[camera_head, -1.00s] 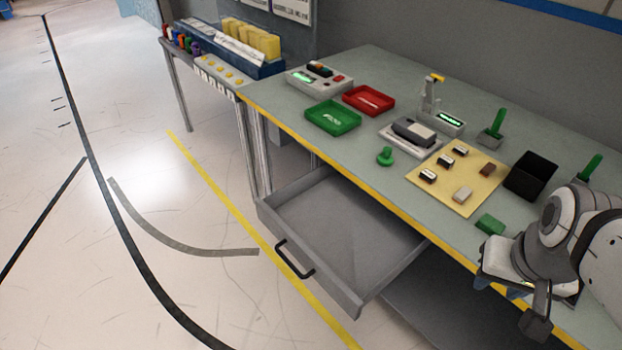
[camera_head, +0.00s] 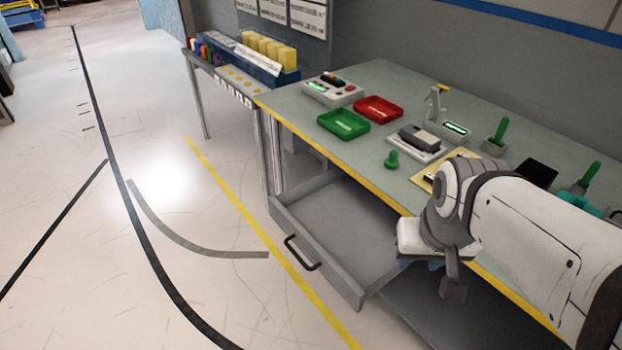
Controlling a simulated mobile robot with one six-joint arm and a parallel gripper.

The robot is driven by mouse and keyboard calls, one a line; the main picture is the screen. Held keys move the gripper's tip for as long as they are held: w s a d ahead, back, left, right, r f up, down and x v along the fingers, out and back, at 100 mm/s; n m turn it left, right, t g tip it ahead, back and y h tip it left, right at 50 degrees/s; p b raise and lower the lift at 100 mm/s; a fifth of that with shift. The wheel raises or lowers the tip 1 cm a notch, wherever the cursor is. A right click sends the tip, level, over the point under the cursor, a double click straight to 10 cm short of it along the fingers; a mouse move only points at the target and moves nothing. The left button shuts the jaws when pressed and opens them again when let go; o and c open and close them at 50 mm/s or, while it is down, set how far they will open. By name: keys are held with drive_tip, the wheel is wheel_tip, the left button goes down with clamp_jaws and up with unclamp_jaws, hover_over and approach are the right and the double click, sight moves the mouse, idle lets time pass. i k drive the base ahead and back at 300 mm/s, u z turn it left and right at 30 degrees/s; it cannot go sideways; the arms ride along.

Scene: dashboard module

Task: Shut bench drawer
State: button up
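The bench drawer (camera_head: 340,228) is grey, pulled well out below the bench's yellow front edge, and looks empty. Its black handle (camera_head: 301,253) is on the front panel, facing the lower left. My gripper (camera_head: 425,262) is at the end of my white and grey arm, to the right of the drawer near the bench edge.
The bench top (camera_head: 372,80) holds a green tray (camera_head: 343,124), a red tray (camera_head: 378,108), a green knob-like part (camera_head: 391,159) and a black box (camera_head: 537,174). A side table with yellow bins (camera_head: 270,48) stands at the left. The floor before the drawer is clear.

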sight(345, 231)
drive_tip(key=z, duration=0.05)
drive_tip(key=i, duration=0.25)
drive_tip(key=z, duration=0.25)
drive_tip(key=k, duration=1.05)
drive_tip(key=u, duration=0.5)
drive_tip(key=i, duration=1)
drive_tip(key=u, duration=0.05)
